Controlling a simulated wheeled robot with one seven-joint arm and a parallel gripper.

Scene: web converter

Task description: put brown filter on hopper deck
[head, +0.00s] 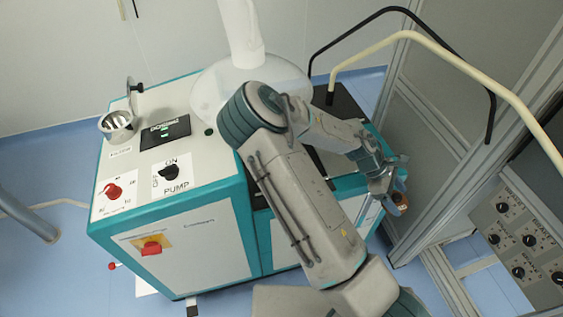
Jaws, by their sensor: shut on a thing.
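My gripper (393,187) hangs at the right front of the machine, beyond the end of my arm. It is shut on a small brown thing, the brown filter (400,201), which shows only in part at the fingertips. The filter is held out past the machine's right front edge; its exact height cannot be told. A metal hopper cup (117,126) stands at the machine's left rear corner. The light top around it, which looks like the hopper deck (122,168), carries a label and has bare patches.
On the machine top are a small display (165,133), a red knob (112,191) and a black pump switch (170,173). A white column (241,35) with a clear dome rises behind my arm. Curved rails (440,43) and a control panel (520,240) stand at right.

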